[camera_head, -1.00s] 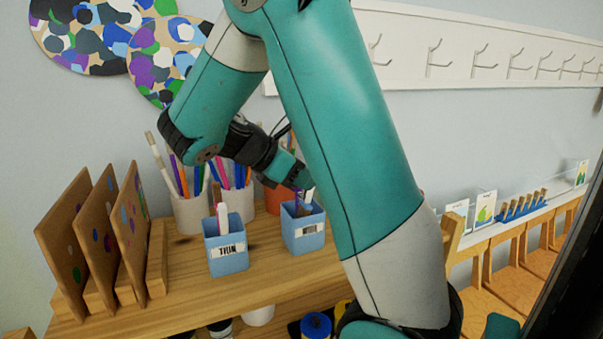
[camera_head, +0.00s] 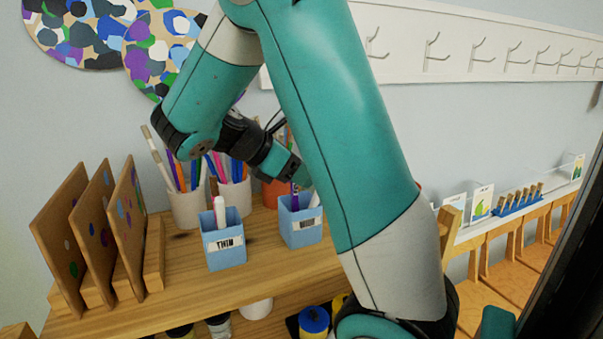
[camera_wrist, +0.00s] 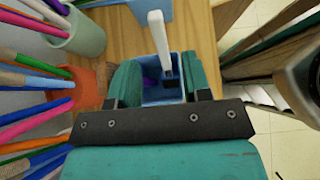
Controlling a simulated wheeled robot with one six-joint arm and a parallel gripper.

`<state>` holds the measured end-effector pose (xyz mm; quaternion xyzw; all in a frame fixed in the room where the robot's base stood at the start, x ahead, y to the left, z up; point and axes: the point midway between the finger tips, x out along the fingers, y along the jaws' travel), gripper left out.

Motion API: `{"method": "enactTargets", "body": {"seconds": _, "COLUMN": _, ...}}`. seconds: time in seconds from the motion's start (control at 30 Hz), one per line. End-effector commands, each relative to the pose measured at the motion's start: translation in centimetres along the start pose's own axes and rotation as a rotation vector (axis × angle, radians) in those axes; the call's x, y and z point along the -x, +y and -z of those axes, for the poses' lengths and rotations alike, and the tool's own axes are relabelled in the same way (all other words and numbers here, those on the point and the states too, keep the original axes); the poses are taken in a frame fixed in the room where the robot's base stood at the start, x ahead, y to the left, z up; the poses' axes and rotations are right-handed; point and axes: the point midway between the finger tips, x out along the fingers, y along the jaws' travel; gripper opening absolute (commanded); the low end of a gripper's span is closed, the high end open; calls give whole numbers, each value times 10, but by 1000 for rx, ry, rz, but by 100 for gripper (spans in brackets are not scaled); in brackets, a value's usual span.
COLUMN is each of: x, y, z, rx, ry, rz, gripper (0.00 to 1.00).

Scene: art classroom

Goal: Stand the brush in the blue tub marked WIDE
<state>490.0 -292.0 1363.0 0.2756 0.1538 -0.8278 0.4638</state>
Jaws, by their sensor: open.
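In the wrist view the tub (camera_wrist: 163,97) lies between the two teal fingers. A white-handled item (camera_wrist: 157,38), apparently the brush, leans in this tub, its lower end inside and its top out. The fingers are on either side of it, apparently not gripping. Something purple also stands in the tub. The other blue tub (camera_head: 226,248), marked THIN, stands to the left with a white-and-pink item in it.
White pots (camera_head: 187,209) of pencils and an orange pot (camera_head: 272,194) stand behind the tubs. Upright wooden boards (camera_head: 128,230) stand at the shelf's left. Bare shelf (camera_head: 185,265) lies in front of the tubs.

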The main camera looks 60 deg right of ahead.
Motion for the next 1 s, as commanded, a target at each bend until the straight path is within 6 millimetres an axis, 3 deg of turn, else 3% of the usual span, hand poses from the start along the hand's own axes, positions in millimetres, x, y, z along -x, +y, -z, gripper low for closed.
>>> {"method": "enactTargets", "body": {"seconds": 0.17, "x": 34, "y": 1, "z": 0, "rx": 0, "ry": 2, "rz": -6, "gripper": 44}}
{"method": "enactTargets", "body": {"seconds": 0.3, "x": 72, "y": 0, "z": -5, "rx": 4, "ry": 2, "rz": -3, "gripper": 44}}
{"method": "enactTargets", "body": {"seconds": 0.5, "x": 100, "y": 0, "z": -5, "rx": 4, "ry": 0, "rz": 0, "gripper": 44}}
{"method": "enactTargets", "body": {"seconds": 0.7, "x": 113, "y": 0, "z": -2, "rx": 2, "ry": 1, "rz": 1, "gripper": 44}}
{"method": "enactTargets", "body": {"seconds": 1.0, "x": 114, "y": 0, "z": 1, "rx": 1, "ry": 1, "rz": 1, "gripper": 44}}
